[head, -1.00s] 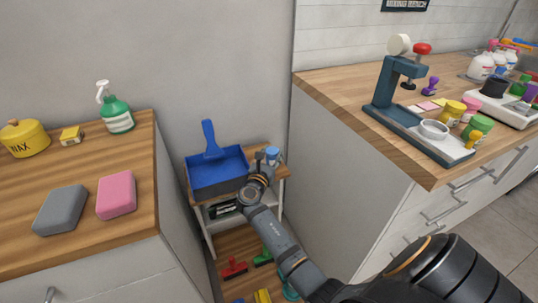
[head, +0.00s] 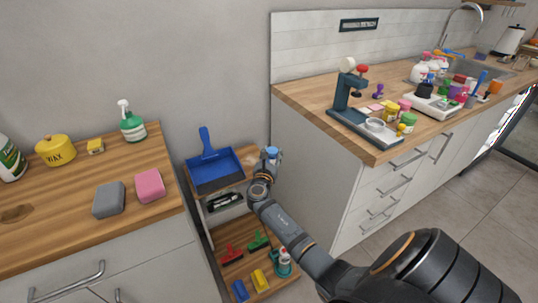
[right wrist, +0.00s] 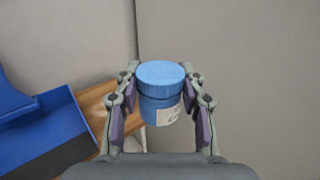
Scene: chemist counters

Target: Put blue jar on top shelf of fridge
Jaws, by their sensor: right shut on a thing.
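The blue jar (right wrist: 161,78) has a ribbed blue lid and a pale label, and sits upright between the fingers of my right gripper (right wrist: 160,112) in the right wrist view. The gripper is shut on it. In the head view the jar (head: 271,152) shows small at the tip of my right gripper (head: 268,164), above the right end of the small wooden shelf unit. I cannot tell from the head view how far it is above the wood. My left gripper is out of view.
The shelf unit (head: 232,186) holds a blue dustpan (head: 212,168) on top and several brushes and bottles below. A left counter (head: 75,215) and a right counter (head: 300,93) with a press and jars flank it closely. Open tiled floor (head: 440,200) lies at the right.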

